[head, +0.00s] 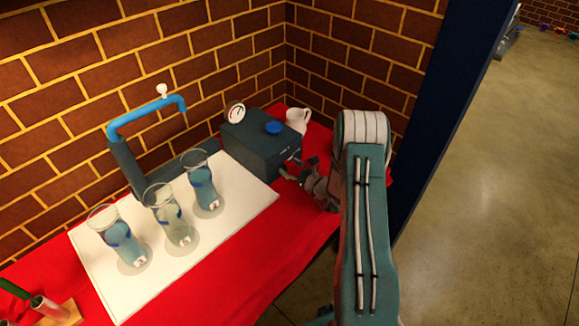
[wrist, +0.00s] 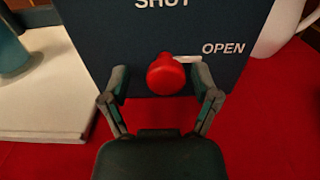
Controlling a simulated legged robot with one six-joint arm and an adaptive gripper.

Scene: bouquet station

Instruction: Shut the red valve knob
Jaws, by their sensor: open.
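The red valve knob (wrist: 165,75) is on the front face of a dark box in the wrist view. A white pointer (wrist: 188,59) beside it points right, toward the word OPEN. The word SHUT is printed above the knob. My gripper (wrist: 163,88) is open, with one finger on each side of the knob and gaps between. In the head view my gripper (head: 294,172) is at the front of the dark box (head: 258,143), and the knob is hidden there or too small to tell.
A white mug (head: 297,120) stands right of the box. A round gauge (head: 235,112) and a blue cap (head: 274,127) are on the box top. Several glass vases (head: 172,222) stand on a white board (head: 150,290) to the left, near a blue pipe (head: 145,113). Red cloth (head: 235,275) covers the table.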

